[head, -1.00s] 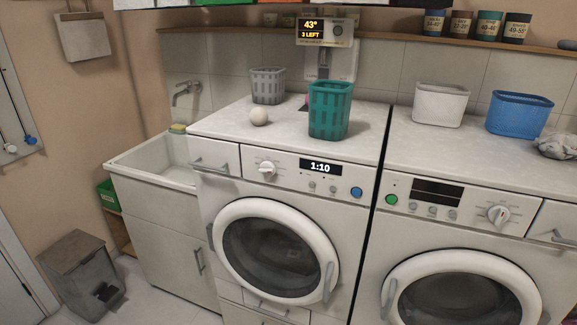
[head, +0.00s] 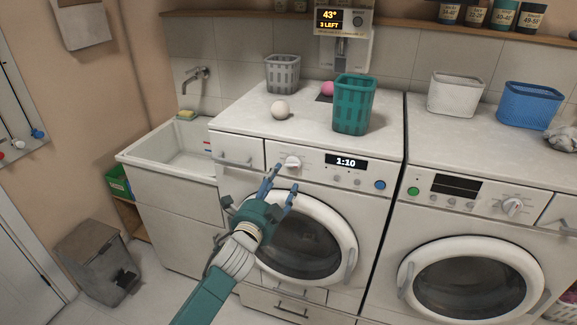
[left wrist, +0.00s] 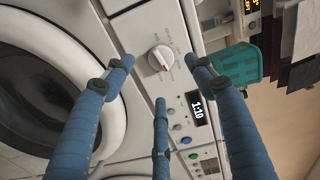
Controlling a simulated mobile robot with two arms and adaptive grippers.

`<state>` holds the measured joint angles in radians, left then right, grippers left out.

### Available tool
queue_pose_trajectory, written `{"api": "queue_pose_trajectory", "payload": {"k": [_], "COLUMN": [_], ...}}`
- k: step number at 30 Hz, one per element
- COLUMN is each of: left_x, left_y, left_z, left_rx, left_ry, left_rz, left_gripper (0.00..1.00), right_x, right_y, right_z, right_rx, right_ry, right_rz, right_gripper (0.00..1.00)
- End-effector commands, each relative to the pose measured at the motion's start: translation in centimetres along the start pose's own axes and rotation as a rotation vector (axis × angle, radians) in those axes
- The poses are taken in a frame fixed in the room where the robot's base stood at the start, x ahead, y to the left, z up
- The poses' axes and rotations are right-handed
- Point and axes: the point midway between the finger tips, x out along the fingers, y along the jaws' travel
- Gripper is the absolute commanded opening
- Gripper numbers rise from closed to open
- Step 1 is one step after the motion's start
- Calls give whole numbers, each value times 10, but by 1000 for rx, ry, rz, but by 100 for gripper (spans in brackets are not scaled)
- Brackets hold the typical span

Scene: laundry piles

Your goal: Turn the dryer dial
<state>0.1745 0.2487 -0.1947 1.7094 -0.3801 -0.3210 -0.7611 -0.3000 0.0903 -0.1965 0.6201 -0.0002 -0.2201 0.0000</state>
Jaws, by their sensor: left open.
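The left machine has a white dial (head: 292,163) on its front panel, left of a display reading 1:10. The dial also shows in the left wrist view (left wrist: 160,58), with a red mark on its edge. The right machine has its own white dial (head: 513,207). I cannot tell from labels which machine is the dryer. My left gripper (head: 280,178) is open and empty, in front of the left machine, its fingers pointing up toward the left dial. In the left wrist view, its fingers spread around the dial's place in the picture, with no contact visible. My right gripper is not in view.
White (head: 454,94) and blue (head: 529,104) baskets stand on the right one. The sink (head: 165,155) is at the left. The left machine's round door (head: 347,226) is closed.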

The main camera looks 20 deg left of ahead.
Motion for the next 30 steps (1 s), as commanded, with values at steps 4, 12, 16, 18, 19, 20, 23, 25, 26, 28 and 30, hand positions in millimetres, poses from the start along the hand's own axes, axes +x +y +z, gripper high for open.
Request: {"api": "queue_pose_trajectory", "payload": {"k": [4,12,16,18,19,20,23,25,26,28,30], "left_x": [31,70,78,80,80,80,80,80,80,80,80], "left_y": [-3,-1,0,0,0,0,0,0,0,1,1], "left_z": [-1,-1,0,0,0,0,0,0,0,0,0], "left_rx": [-4,-4,-3,-3,-3,-3,-3,-3,-3,-3,-3], "left_ry": [0,0,0,0,0,0,1,0,0,0,0], "left_rz": [0,0,1,1,1,1,1,1,1,1,1], "left_gripper": [56,56,56,56,56,56,56,56,56,42,28], "right_x": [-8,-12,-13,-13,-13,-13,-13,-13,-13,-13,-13], "right_y": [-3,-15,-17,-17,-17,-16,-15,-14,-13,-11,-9], "right_z": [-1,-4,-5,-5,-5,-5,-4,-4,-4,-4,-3], "right_rx": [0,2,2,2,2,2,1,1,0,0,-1], "right_ry": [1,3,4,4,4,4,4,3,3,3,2], "right_rz": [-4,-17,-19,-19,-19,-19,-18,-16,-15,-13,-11], "right_gripper": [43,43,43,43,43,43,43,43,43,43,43]}}
